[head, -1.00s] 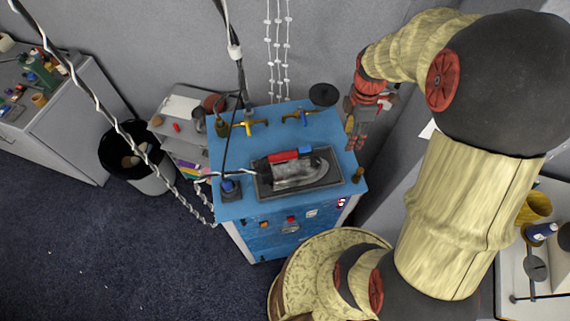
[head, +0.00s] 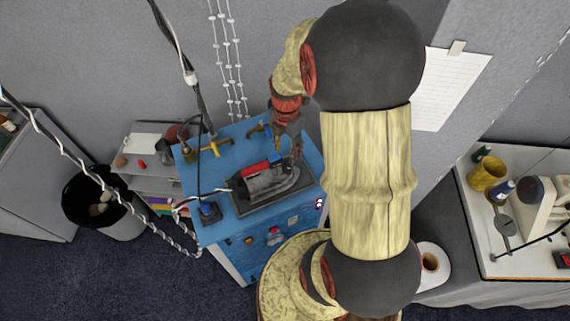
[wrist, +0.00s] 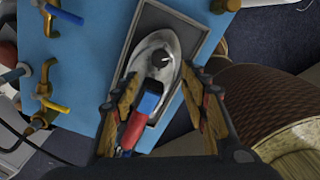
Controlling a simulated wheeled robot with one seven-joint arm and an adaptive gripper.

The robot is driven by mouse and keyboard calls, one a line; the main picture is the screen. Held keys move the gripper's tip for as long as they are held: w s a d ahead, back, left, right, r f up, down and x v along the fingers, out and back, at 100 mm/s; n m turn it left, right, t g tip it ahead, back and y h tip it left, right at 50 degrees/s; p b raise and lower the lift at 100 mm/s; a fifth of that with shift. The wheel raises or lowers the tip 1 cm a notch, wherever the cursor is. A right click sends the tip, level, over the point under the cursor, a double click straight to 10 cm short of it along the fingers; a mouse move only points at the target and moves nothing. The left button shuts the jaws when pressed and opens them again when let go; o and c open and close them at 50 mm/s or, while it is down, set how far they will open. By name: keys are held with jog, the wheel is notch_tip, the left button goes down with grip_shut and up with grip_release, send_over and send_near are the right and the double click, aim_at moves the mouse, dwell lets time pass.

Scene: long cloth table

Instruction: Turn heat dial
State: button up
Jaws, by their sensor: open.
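A silver iron (head: 266,184) with a red and blue handle lies on a dark grey tray (head: 243,211) on the blue top of a cabinet. In the wrist view the iron's metal body (wrist: 163,40) points up the picture. A dark round dial (wrist: 160,58) with a light mark sits on it, just beyond the blue end of the handle (wrist: 150,104). My gripper (wrist: 161,84) is open, one finger on each side of the handle in this picture, with nothing between them that I can see held. In the head view my gripper (head: 290,146) is above the iron's far right end.
A cable runs from the iron's rear. A black bin (head: 100,208) stands at left. A white table (head: 510,240) with items is at right.

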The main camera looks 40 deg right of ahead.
aim_at(286, 167)
notch_tip(286, 167, down, 9)
jog(key=shift+f+p, duration=0.1)
jog(key=shift+p, duration=0.45)
jog(key=c, duration=1.1)
grip_shut()
